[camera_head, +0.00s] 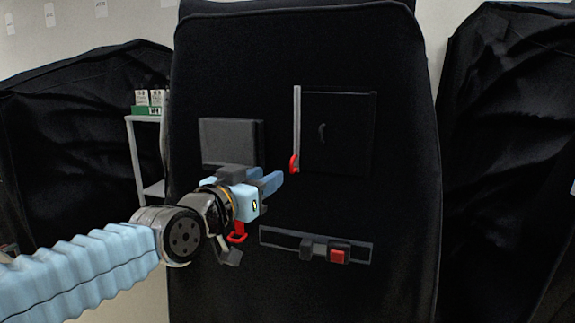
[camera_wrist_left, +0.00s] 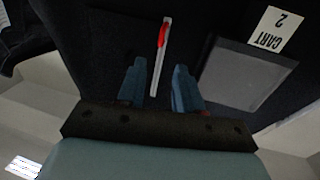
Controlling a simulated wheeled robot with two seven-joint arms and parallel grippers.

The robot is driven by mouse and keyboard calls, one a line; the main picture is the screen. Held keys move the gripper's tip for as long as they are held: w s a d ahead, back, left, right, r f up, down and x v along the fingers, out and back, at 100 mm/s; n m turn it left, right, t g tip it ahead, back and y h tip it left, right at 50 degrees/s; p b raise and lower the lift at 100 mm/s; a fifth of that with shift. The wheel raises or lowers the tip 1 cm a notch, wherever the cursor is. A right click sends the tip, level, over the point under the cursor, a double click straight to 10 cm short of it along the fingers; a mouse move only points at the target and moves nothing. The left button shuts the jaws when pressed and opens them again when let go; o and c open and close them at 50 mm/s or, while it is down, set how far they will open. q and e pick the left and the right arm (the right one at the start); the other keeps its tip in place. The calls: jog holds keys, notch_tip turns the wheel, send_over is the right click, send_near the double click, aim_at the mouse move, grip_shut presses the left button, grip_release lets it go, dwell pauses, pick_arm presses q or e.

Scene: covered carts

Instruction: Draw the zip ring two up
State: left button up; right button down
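A black covered cart (camera_head: 350,205) stands in front of me. On it is a pale vertical zip strip (camera_head: 297,120) with a red zip ring (camera_head: 294,163) at its lower end. The strip (camera_wrist_left: 157,72) and red ring (camera_wrist_left: 163,36) also show in the left wrist view. My left gripper (camera_head: 276,182) is open and empty, just left of and a little below that ring in the head view. In the left wrist view its two blue fingers (camera_wrist_left: 158,83) are apart, with the strip seen between them. A second red ring (camera_head: 238,233) shows below the gripper, partly hidden. My right gripper is not in view.
A grey panel (camera_head: 228,140) is left of the strip, a dark flap with a handle (camera_head: 340,132) right of it. A strap with a red buckle (camera_head: 338,256) lies below. Other black-covered shapes (camera_head: 510,150) stand on both sides; a white shelf (camera_head: 147,150) is behind left.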

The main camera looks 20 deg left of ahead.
aim_at(290, 164)
pick_arm(q)
jog(key=p+x, duration=0.2)
jog(key=x, duration=0.6)
jog(key=shift+w+r, duration=0.1)
jog(key=shift+w, duration=0.15)
jog(key=shift+w+d+p, duration=0.15)
jog(key=shift+w+p, duration=0.15)
jog(key=shift+w, duration=0.2)
grip_shut()
dwell(0.6)
